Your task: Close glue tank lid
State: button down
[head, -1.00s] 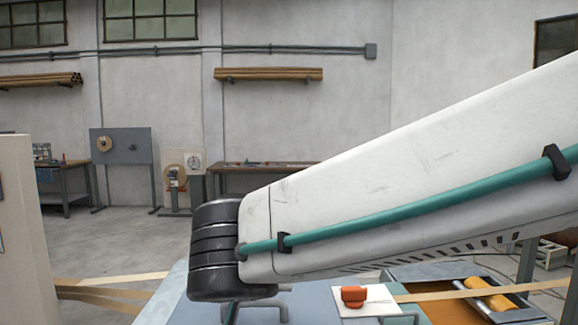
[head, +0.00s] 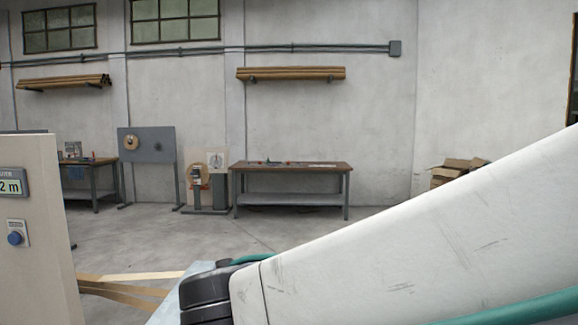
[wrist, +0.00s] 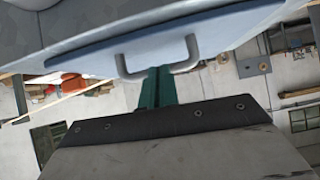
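In the wrist view a blue-grey panel with a U-shaped grey handle (wrist: 185,65) spans the top; it looks like the glue tank lid (wrist: 235,28). My gripper (wrist: 156,71) has its teal fingers together with only a thin line between them. How far open the lid stands is unclear. In the head view my arm and its black joint cover the lower right, and the gripper is hidden.
A beige cabinet (head: 30,225) with a display and blue button stands at the left. Tan strips (head: 125,287) run beside it. A workbench (head: 290,167) and a grey panel stand (head: 147,147) are at the far wall. Open floor lies between.

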jog(key=shift+s+d+f, duration=0.1)
jog(key=shift+d+f, duration=0.1)
jog(key=shift+f, duration=0.25)
jog(key=shift+d+f, duration=0.15)
jog(key=shift+f, duration=0.3)
jog(key=r, duration=0.5)
jog(key=shift+s+a, duration=0.2)
jog(key=s+d+f+n+g+h, duration=0.1)
jog(key=s+d+f+n, duration=0.15)
jog(key=s+f, duration=0.2)
jog(key=s+d+f+n+g+h, duration=0.1)
jog(key=s+d+f+n, duration=0.15)
jog(key=s, duration=0.35)
jog(key=s+d+m+g+y, duration=0.1)
jog(key=d+m+g, duration=0.3)
jog(key=d, duration=2.3)
jog(key=shift+s+m+g+y, duration=0.4)
jog(key=shift+s+g, duration=0.45)
jog(key=shift+g, duration=0.75)
